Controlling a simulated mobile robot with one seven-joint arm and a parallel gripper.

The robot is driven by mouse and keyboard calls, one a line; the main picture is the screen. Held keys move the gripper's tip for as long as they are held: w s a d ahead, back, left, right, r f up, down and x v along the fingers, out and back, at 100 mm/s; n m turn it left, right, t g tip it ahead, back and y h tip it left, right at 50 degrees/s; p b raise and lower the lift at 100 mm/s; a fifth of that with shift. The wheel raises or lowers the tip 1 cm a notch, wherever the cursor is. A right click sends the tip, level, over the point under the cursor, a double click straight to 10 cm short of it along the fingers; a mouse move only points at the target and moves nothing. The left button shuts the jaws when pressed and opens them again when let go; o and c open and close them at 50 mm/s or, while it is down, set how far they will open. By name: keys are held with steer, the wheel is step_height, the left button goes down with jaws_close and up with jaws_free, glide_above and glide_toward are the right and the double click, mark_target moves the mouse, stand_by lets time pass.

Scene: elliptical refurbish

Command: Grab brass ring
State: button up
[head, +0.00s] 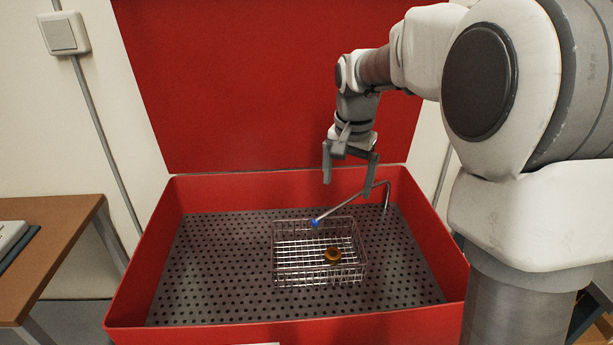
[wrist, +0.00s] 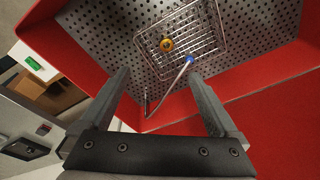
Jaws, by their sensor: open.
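The brass ring (head: 333,255) lies in a wire basket (head: 289,265), toward its right side in the head view. In the wrist view the ring (wrist: 167,45) shows as a small golden ring with a dark centre on the basket's wire floor. My gripper (head: 346,186) is open and empty, above and behind the basket in the head view. Its two fingers (wrist: 160,90) are spread wide in the wrist view, with the ring well beyond their tips. Nothing covers the ring.
The basket stands on a perforated metal floor (head: 222,262) inside a red basin (head: 130,290) with raised walls and an upright red lid (head: 260,80). A thin bent pipe with a blue tip (head: 315,223) reaches over the basket's back edge. A wooden table (head: 50,240) stands at left.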

steer(key=w+f+m+g+b, duration=0.2)
steer(key=w+f+m, duration=0.1)
steer(key=w+f, duration=0.9)
steer(key=b, duration=0.1)
glide_above(333, 253)
step_height(333, 253, down, 14)
steer(key=shift+a+f, duration=0.15)
steer(key=shift+f, duration=0.1)
step_height(333, 253, down, 5)
steer(key=shift+f+b, duration=0.1)
steer(key=shift+b, duration=0.3)
steer(key=shift+w, duration=0.1)
jaws_close()
